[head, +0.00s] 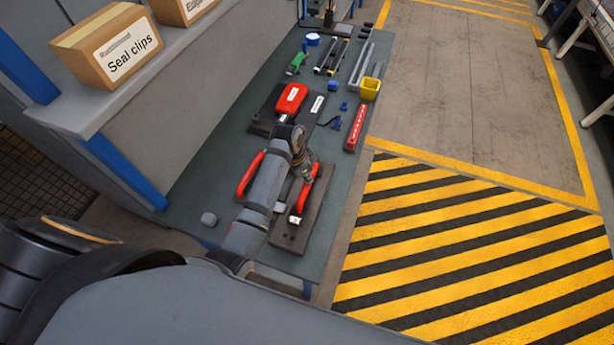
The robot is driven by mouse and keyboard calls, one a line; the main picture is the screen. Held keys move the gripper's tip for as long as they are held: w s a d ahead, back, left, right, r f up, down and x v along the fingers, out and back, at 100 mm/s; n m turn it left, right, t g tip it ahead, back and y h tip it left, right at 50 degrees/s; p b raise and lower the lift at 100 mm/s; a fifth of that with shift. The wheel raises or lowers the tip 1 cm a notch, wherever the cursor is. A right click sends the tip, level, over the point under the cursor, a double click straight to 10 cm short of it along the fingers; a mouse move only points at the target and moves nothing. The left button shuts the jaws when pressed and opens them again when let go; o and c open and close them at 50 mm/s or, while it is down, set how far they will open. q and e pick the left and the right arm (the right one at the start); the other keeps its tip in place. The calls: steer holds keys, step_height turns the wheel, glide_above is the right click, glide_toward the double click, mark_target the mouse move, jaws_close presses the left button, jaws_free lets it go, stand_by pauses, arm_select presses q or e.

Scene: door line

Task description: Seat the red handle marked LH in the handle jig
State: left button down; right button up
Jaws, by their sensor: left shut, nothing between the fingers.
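The brown handle jig (287,238) lies at the near end of the green bench. A red handle (303,197) lies along its right part, with a small white label at its near end. Whether it is fully seated I cannot tell. A second red handle (249,177) lies left of the jig, partly behind my arm. The markings are too small to read, so I cannot tell which is LH. My left gripper (308,178) is shut and empty, pointing down at the far end of the handle on the jig. Whether it touches the handle is unclear. My right gripper is not in view.
A shelf with a Seal clips box (107,50) stands left. The striped floor (460,250) is clear.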

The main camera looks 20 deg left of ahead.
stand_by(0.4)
arm_select(q)
steer(key=shift+s+f, duration=0.1)
steer(key=shift+f, duration=0.45)
step_height(320, 180, up, 3)
steer(key=shift+f+p, duration=0.1)
steer(key=shift+p, duration=0.8)
steer(key=shift+r, duration=2.15)
